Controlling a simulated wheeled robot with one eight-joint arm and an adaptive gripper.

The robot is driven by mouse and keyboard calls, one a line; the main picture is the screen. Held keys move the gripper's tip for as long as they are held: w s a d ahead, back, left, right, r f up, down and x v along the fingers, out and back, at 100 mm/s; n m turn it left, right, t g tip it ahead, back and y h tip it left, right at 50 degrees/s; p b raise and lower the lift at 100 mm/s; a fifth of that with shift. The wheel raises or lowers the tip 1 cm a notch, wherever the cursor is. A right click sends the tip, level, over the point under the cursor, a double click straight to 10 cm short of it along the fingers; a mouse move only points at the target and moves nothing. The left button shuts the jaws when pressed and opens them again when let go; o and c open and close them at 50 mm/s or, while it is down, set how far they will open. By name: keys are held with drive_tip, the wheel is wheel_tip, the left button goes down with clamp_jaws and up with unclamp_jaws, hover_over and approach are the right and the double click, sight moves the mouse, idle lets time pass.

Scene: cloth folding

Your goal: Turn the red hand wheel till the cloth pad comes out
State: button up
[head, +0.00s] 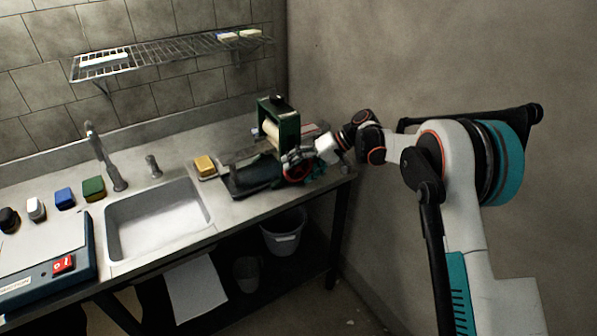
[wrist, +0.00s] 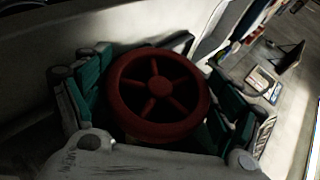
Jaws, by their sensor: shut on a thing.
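The red hand wheel (wrist: 160,86) fills the middle of the wrist view, a spoked ring facing the camera. In the head view the red wheel (head: 296,172) shows only partly, low on the front of the green folding machine (head: 290,130). My gripper (wrist: 165,100) has its teal-padded fingers on the left and right of the wheel's rim and is shut on it. In the head view my gripper (head: 312,163) reaches in from the right and hides part of the wheel. A pale roll (head: 272,132) sits in the machine's frame. I cannot make out a cloth pad.
A yellow sponge (head: 204,166) lies left of the machine, beside the sink (head: 158,222). A tap (head: 105,158) stands behind the sink. A wire shelf (head: 165,52) hangs above. A bucket (head: 284,232) is under the counter. A wall (head: 400,60) rises close on the right.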

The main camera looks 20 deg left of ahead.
sight(303, 167)
drive_tip(key=shift+g+y+b, duration=0.3)
drive_tip(key=shift+g+y, duration=0.1)
drive_tip(key=shift+y, duration=0.2)
drive_tip(key=o, duration=0.9)
drive_tip(key=shift+o, duration=0.2)
drive_tip(key=shift+v, duration=3.75)
drive_tip(key=shift+f, duration=0.1)
